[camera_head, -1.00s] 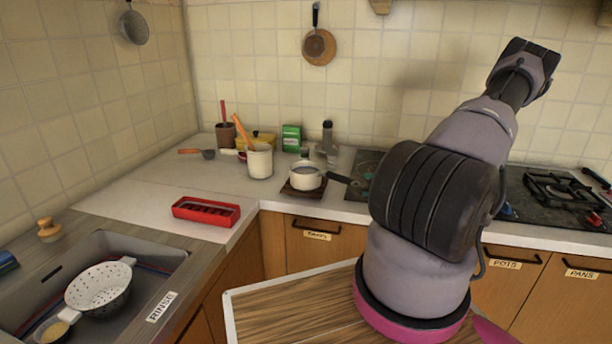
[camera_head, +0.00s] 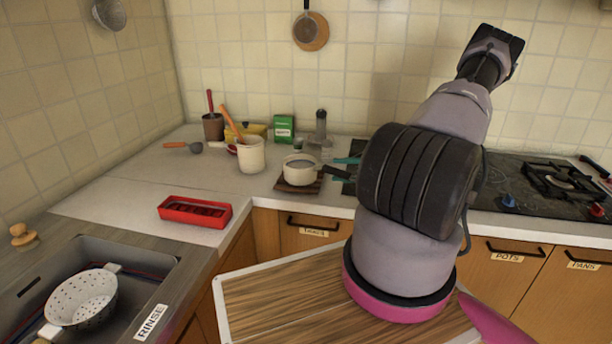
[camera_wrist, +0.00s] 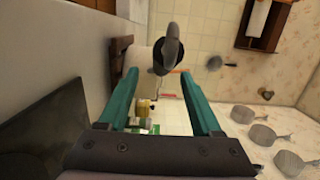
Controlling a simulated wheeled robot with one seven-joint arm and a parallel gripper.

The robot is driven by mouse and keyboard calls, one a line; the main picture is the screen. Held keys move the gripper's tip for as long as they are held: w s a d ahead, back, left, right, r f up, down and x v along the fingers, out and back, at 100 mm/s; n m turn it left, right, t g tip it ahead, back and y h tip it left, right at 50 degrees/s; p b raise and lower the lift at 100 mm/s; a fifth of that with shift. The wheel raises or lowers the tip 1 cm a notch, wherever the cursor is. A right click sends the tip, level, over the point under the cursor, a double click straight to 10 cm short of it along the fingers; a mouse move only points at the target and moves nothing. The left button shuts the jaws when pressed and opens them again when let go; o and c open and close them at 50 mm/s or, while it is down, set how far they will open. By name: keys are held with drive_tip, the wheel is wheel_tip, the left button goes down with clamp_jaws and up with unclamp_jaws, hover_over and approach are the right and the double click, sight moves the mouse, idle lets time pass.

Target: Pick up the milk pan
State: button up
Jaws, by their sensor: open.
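The milk pan (camera_head: 300,168) is a small cream-white pot with a dark handle. It stands upright on a dark wooden trivet (camera_head: 298,187) on the counter, its handle pointing right. My gripper (camera_head: 340,167) has teal fingers, partly hidden behind my arm, just at the handle's end. In the wrist view my gripper (camera_wrist: 158,74) is open. The pan's pale side (camera_wrist: 140,62) and grey handle (camera_wrist: 173,48) show ahead of and between the fingertips. I cannot tell whether the fingers touch the handle.
A white utensil pot (camera_head: 251,156), green box (camera_head: 284,128) and pepper mill (camera_head: 320,125) stand near the pan. A red tray (camera_head: 195,211) lies at front left, beside the sink with a white colander (camera_head: 83,297). The stove (camera_head: 520,188) is at right.

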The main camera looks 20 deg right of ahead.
sight(327, 169)
drive_tip(key=x, duration=0.4)
drive_tip(key=shift+a+r, duration=0.1)
drive_tip(key=shift+a, duration=0.2)
clamp_jaws()
idle(1.1)
